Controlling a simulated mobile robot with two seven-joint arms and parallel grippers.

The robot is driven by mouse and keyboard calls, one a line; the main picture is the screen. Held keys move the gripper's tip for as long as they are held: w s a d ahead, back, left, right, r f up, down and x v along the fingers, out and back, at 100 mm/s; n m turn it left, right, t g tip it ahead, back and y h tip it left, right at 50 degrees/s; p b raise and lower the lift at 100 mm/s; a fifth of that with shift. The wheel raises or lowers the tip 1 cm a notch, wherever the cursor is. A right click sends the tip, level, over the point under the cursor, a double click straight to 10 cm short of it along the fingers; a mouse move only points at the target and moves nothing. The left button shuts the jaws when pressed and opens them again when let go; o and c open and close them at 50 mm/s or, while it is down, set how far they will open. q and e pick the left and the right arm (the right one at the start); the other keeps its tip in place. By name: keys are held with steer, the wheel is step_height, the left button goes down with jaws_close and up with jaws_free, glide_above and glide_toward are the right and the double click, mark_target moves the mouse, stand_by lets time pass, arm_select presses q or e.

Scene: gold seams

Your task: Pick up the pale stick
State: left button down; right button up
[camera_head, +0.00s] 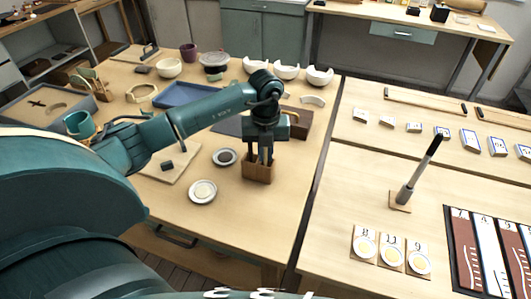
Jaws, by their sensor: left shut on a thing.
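My left gripper (264,158) points down at a brown wooden box-shaped holder (257,172) near the front right of the left table. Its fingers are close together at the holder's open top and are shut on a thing. That thing is mostly hidden by the fingers and the holder, so the pale stick does not show clearly. The holder stands upright on the table. My right gripper is not in view.
Two small dishes, one pale (203,191) and one dark-centred (226,157), lie left of the holder. A blue tray (183,94) and several white bowls stand behind. A dark brush-like tool (418,170) stands on the right table, beyond a gap.

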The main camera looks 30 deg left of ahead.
arm_select(q)
step_height(320, 180, up, 10)
steer(key=shift+r+b, duration=0.1)
steer(key=shift+b, duration=0.45)
stand_by(0.4)
